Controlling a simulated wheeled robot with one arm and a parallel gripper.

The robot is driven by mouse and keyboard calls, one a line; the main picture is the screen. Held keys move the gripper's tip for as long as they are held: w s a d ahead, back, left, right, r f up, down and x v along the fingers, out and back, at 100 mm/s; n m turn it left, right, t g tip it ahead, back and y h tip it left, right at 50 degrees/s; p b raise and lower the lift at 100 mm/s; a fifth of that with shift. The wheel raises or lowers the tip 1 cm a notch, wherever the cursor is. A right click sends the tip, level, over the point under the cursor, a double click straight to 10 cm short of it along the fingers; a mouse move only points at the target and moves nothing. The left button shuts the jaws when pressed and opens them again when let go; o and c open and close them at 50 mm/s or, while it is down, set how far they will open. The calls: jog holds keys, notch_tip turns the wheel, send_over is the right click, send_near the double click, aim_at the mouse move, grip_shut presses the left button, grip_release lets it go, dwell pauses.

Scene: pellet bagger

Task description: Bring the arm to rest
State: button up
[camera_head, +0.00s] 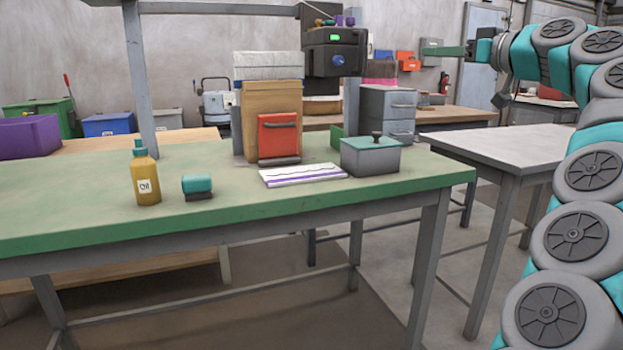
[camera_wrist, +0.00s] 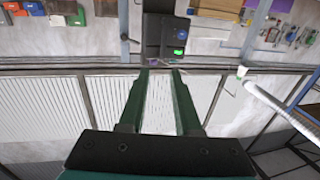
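My arm reaches in from the right side of the head view, raised and bent, with my gripper (camera_head: 424,50) pointing left above the benches. In the wrist view my gripper (camera_wrist: 160,72) shows two dark green fingers standing apart with nothing between them. It is open and empty and touches nothing that I can see. The dark bagger head (camera_head: 335,50) with a green light is left of my gripper in the head view. It also shows beyond the fingertips in the wrist view (camera_wrist: 164,38).
A bare grey table (camera_head: 510,150) stands at right.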

jog(key=s+a+f+g, duration=0.45)
jog(key=a+f, duration=0.25)
jog(key=a, duration=0.3)
jog(key=s+a+f+g, duration=0.3)
jog(key=s+a+f, duration=0.35)
jog(key=a, duration=0.35)
jog(key=s+a+f+g+h, duration=0.1)
jog(key=s+f+g+h, duration=0.1)
jog(key=s+f, duration=0.4)
jog(key=s+a+f+g+h, duration=0.1)
jog(key=s+a+f+g, duration=0.1)
jog(key=s+f, duration=0.5)
jog(key=s+d+f+m+g+h, duration=0.2)
jog(key=s+d+f, duration=0.4)
jog(key=s+f, duration=0.6)
jog(key=s+d+f+m+g+h, duration=0.3)
jog(key=s+d+f, duration=0.3)
jog(key=s+f, duration=0.6)
notch_tip(320, 180, down, 2)
jog(key=shift+d+m+h, duration=0.15)
jog(key=shift+m+h, duration=0.55)
jog(key=shift+h, duration=0.1)
jog(key=shift+g, duration=0.25)
jog(key=shift+c, duration=0.3)
